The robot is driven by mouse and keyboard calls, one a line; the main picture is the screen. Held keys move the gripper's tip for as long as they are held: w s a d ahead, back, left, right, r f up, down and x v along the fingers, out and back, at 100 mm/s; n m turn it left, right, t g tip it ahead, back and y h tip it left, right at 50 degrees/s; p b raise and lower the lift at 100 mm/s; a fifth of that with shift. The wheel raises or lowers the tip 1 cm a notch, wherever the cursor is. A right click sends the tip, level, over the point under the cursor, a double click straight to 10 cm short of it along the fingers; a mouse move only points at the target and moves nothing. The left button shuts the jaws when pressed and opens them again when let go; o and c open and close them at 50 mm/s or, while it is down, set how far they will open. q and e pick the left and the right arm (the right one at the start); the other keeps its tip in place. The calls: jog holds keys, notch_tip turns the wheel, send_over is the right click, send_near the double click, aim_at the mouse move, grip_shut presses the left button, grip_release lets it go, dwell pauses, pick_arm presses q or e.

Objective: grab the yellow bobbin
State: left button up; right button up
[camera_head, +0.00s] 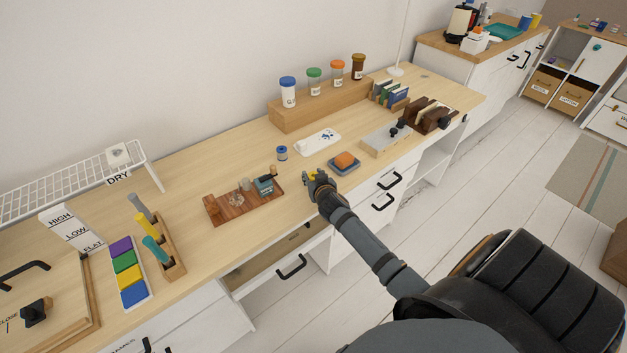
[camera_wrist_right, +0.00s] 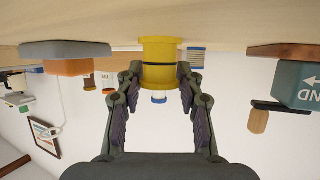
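The yellow bobbin (camera_wrist_right: 160,64) is upright on the desk, at the top middle of the right wrist view, which is upside down. In the head view the bobbin (camera_head: 311,175) is a small yellow patch, mostly hidden by my right gripper (camera_head: 314,181). In the wrist view the fingers of my right gripper (camera_wrist_right: 160,82) are spread, with the tips close on either side of the bobbin. I see no clear sign that they press on it. My left gripper is not in view.
A blue bobbin (camera_head: 282,153) stands farther back. A blue-grey dish with an orange block (camera_head: 345,160) is right of the gripper; a wooden board (camera_head: 232,208) with a teal block (camera_head: 265,185) is left. A drawer (camera_head: 270,262) stands open below the desk's front edge.

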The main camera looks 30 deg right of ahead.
jog(key=c, duration=0.4)
jog(key=shift+r, duration=0.3)
notch_tip(320, 180, up, 3)
jog(key=r+v, duration=0.1)
jog(key=v, duration=0.4)
jog(key=r+p+v, duration=0.1)
jog(key=v, duration=0.5)
jog(key=w+d+v, duration=0.1)
jog(key=v, duration=0.4)
jog(key=shift+s+r, duration=0.3)
jog(key=shift+r, duration=0.25)
